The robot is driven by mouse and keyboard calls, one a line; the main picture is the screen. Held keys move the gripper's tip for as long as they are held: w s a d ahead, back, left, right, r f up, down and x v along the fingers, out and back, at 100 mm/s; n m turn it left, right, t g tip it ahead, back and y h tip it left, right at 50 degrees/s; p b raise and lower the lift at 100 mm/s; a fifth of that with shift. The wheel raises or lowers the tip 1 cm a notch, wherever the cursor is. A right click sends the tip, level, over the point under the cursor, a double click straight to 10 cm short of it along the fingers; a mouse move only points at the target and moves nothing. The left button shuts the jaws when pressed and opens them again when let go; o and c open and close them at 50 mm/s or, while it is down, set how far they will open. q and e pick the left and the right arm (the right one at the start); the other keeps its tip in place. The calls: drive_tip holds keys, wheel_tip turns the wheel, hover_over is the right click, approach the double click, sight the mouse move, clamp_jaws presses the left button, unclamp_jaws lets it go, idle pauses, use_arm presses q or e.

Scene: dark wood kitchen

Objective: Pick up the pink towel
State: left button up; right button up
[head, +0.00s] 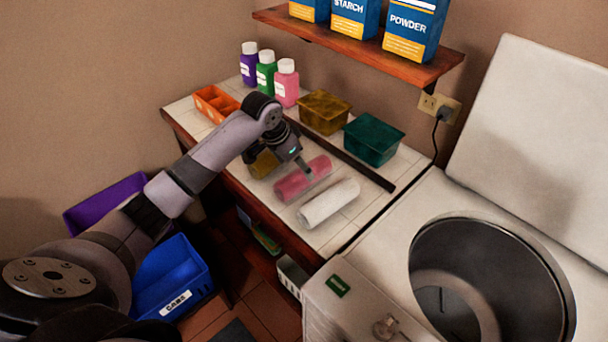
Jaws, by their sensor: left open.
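The pink towel (296,182) is a rolled cylinder lying on the tiled counter (348,232). A white rolled towel (328,203) lies beside it, nearer the washer. A yellowish rolled towel (263,164) lies on its other side, partly hidden by my arm. My left gripper (306,171) points down with its fingertips at the pink towel, overlapping it in the picture. It is open, and whether it touches the towel cannot be told. My right gripper is not in view.
An orange bin (214,103), purple, green and pink bottles (286,84), a brown tub (323,112) and a green tub (372,140) stand behind. A dark bar (345,158) crosses the counter. A shelf (360,45) hangs above. An open-lidded washer (490,280) is at right.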

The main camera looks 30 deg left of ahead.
sight(301, 172)
use_arm(q)
drive_tip(key=shift+x, duration=1.15)
drive_tip(key=shift+w+f+p, duration=0.2)
drive_tip(key=shift+f+p, duration=0.05)
drive_tip(key=shift+p, duration=0.05)
drive_tip(key=p+x, duration=0.1)
drive_tip(key=x, duration=0.2)
drive_tip(key=shift+w+f, duration=0.1)
drive_tip(key=shift+f, duration=0.1)
drive_tip(key=shift+w+d+f, duration=0.1)
drive_tip(key=shift+w+f, duration=0.1)
drive_tip(key=shift+f, duration=0.25)
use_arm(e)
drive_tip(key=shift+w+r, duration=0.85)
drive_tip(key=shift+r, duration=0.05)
use_arm(q)
drive_tip(key=shift+c, duration=0.5)
drive_tip(key=c, duration=1.3)
